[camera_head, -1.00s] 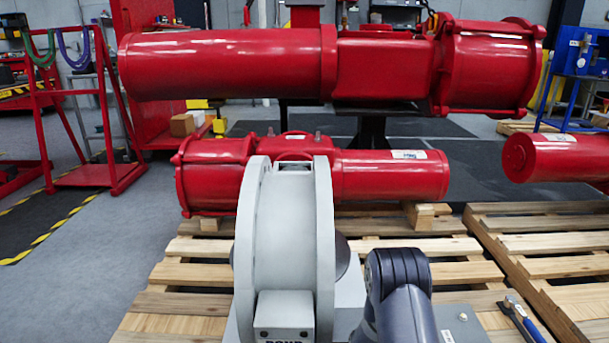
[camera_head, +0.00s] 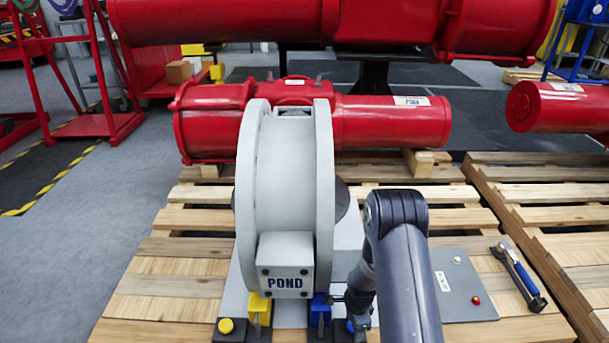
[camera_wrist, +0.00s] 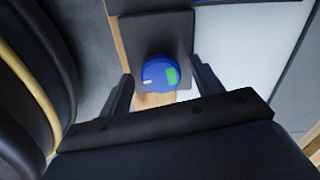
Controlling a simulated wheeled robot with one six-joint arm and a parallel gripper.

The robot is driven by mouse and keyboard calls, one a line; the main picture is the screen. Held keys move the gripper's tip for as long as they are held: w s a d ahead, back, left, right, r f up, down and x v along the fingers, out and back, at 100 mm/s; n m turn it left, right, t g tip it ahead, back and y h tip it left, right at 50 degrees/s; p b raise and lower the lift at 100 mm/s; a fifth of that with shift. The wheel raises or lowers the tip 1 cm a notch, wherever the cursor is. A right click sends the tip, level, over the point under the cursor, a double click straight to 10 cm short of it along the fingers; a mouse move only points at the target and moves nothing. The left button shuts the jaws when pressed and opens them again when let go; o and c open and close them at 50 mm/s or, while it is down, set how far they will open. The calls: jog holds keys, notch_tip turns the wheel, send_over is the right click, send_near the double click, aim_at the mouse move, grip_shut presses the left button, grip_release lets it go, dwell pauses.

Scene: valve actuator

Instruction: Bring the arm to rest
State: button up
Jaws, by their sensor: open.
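My arm (camera_head: 405,250) rises at the lower right of the head view and bends at its elbow. Its far end points down beside the grey POND housing (camera_head: 286,190). My gripper (camera_wrist: 161,70) is open in the wrist view, with one finger on each side of a round blue knob (camera_wrist: 158,75). The knob has a green patch and a white mark and sits on a dark square block (camera_wrist: 150,30). I cannot tell whether the fingers touch it. In the head view the gripper is small and partly hidden by my arm.
A yellow knob (camera_head: 226,325), a yellow valve (camera_head: 258,308) and a blue valve (camera_head: 320,310) stand before the housing. A plate with a red button (camera_head: 476,300) and a hammer-like tool (camera_head: 519,275) lie right. Red actuators (camera_head: 392,122) lie behind on wooden pallets (camera_head: 165,285).

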jog(key=n, duration=0.4)
jog(key=shift+r+n+p, duration=0.35)
jog(key=shift+n+p, duration=0.05)
jog(key=n+p, duration=0.1)
jog(key=n, duration=0.4)
jog(key=n+p, duration=0.1)
jog(key=n, duration=0.4)
jog(key=shift+p, duration=0.4)
jog(key=n+p, duration=0.2)
jog(key=n, duration=0.2)
jog(key=shift+r+n, duration=0.1)
jog(key=shift+n, duration=0.2)
notch_tip(320, 180, up, 5)
jog(key=shift+f+p, duration=0.1)
jog(key=shift+p, duration=0.6)
